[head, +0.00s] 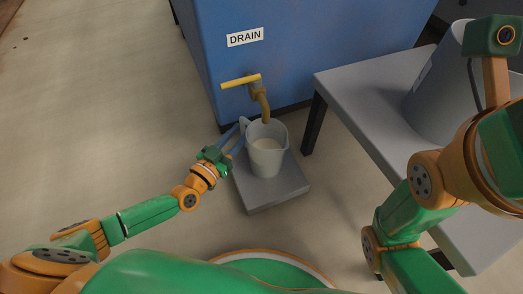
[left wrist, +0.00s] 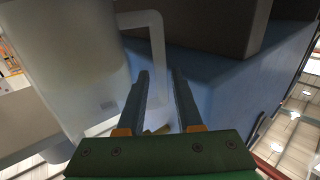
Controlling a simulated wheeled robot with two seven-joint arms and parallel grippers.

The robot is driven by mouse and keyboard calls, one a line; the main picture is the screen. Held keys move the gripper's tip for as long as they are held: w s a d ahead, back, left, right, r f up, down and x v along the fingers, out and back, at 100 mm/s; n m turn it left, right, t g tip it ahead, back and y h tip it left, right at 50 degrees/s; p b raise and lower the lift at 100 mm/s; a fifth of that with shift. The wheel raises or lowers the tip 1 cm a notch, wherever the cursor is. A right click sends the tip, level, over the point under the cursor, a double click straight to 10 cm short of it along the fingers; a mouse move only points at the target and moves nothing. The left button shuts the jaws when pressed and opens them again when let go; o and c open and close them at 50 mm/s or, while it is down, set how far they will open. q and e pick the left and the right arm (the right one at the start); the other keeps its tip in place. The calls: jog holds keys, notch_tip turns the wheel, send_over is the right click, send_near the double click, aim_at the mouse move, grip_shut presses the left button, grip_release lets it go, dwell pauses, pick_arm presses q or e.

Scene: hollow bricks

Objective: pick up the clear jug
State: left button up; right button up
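The clear jug (head: 267,155) stands upright on a grey block under a brass tap, with pale liquid inside. Its handle (head: 243,126) is on the left, towards my left gripper. My left gripper (head: 236,138) is open beside the jug, its two fingers at the handle. In the left wrist view the jug's body (left wrist: 70,70) fills the left side. Its handle (left wrist: 157,60) comes down between the two open fingers (left wrist: 161,85); I cannot tell whether they touch it. My right arm shows at the right, but its gripper fingers are not in view.
The tap (head: 259,95) with a yellow lever hangs above the jug, on a blue cabinet (head: 300,45) labelled DRAIN. The grey block (head: 272,195) is low on the floor. A grey table (head: 375,85) with a large grey container (head: 435,95) stands right. The floor at left is clear.

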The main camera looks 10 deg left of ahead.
pick_arm(q)
grip_shut()
jog(key=shift+r, duration=0.1)
dwell(1.2)
